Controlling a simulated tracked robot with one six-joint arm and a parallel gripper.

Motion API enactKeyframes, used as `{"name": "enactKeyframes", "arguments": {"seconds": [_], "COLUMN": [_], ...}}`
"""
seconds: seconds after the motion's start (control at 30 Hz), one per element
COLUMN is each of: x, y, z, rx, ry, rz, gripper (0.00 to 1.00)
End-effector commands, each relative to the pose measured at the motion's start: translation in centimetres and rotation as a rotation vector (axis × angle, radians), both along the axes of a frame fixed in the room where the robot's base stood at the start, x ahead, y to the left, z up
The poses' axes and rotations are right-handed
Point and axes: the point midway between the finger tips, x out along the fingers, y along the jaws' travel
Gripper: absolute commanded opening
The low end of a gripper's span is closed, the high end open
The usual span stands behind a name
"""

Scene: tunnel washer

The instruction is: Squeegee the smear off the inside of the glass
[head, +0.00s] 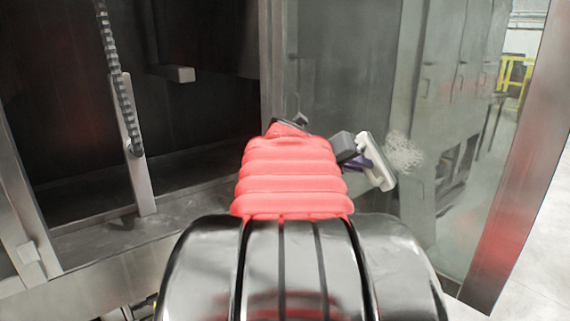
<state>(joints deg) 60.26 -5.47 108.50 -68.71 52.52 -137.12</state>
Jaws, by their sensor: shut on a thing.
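My gripper (346,150) is mostly hidden behind my red-sleeved arm, and one dark grey finger shows. It is shut on the squeegee (377,163), which has a purple handle and a white head. The squeegee head is tilted, its upper end leaning left. A pale, speckled smear (404,152) is on the glass (345,75), just right of the squeegee head. The squeegee appears close to the glass, but I cannot tell whether it touches.
The washer's dark chamber (200,120) opens on the left, with a ribbed hose (122,90) hanging there. A metal post (538,150) edges the glass on the right. Grey cabinets and a yellow frame (515,75) show beyond the glass.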

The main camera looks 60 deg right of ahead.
Motion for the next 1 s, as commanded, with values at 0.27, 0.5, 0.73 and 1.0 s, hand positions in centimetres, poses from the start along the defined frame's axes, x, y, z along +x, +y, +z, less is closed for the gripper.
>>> {"name": "enactKeyframes", "arguments": {"seconds": [0.27, 0.5, 0.73, 1.0], "x": [-0.1, -0.2, -0.4, -0.5], "y": [-0.4, -0.7, -1.0, -1.4], "z": [0.1, 0.1, 0.0, 0.0], "rx": [-0.001, -0.002, -0.001, -0.001], "ry": [0.0, 0.0, 0.0, 0.0], "rz": [0.001, 0.0, -0.001, -0.001], "gripper": [0.0, 0.0, 0.0, 0.0]}}
